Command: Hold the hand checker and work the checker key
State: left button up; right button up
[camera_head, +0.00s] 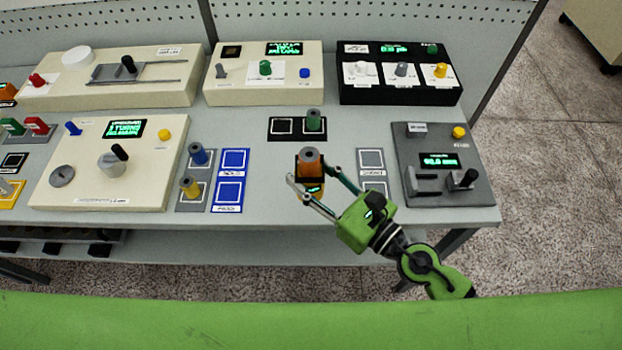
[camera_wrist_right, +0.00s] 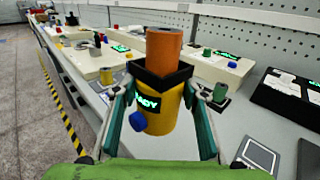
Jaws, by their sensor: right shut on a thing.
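The hand checker is a yellow cylinder with a black collar, a small green-lit display and a blue key (camera_wrist_right: 138,121) low on its side. My right gripper (camera_wrist_right: 160,98) is shut on the checker's yellow body (camera_wrist_right: 163,115), one finger on each side, near the table's front edge. The display's visible letters read "ADY"; its left part is hidden. An orange spindle (camera_head: 310,161) stands upright in the collar; it also shows in the right wrist view (camera_wrist_right: 164,50). The blue key is hidden in the head view. My left gripper is not in view.
A green spindle (camera_head: 313,120) stands on a black two-place pad (camera_head: 290,137) behind. Blue (camera_head: 198,154) and yellow (camera_head: 189,187) spindles stand on pads to the left. A grey instrument (camera_head: 445,190) stands right. Bare table lies left of the gripper.

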jog(key=shift+w+f+b, duration=1.2)
jog(key=shift+w+f, duration=0.05)
jog(key=shift+w, duration=0.2)
jog(key=shift+w+f+b, duration=1.2)
jog(key=shift+w+f, duration=0.05)
jog(key=shift+w, duration=0.25)
jog(key=shift+w+f+b, duration=1.2)
jog(key=shift+w+f, duration=0.05)
jog(key=shift+w, duration=0.2)
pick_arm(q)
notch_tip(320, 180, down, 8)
pick_arm(e)
jog(key=shift+w+f, duration=0.1)
jog(key=shift+w, duration=0.15)
pick_arm(q)
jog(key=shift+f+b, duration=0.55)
jog(key=shift+b, duration=0.2)
pick_arm(e)
jog(key=shift+f, duration=0.65)
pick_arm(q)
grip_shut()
pick_arm(e)
jog(key=shift+s+f, duration=0.1)
jog(key=shift+f, duration=0.1)
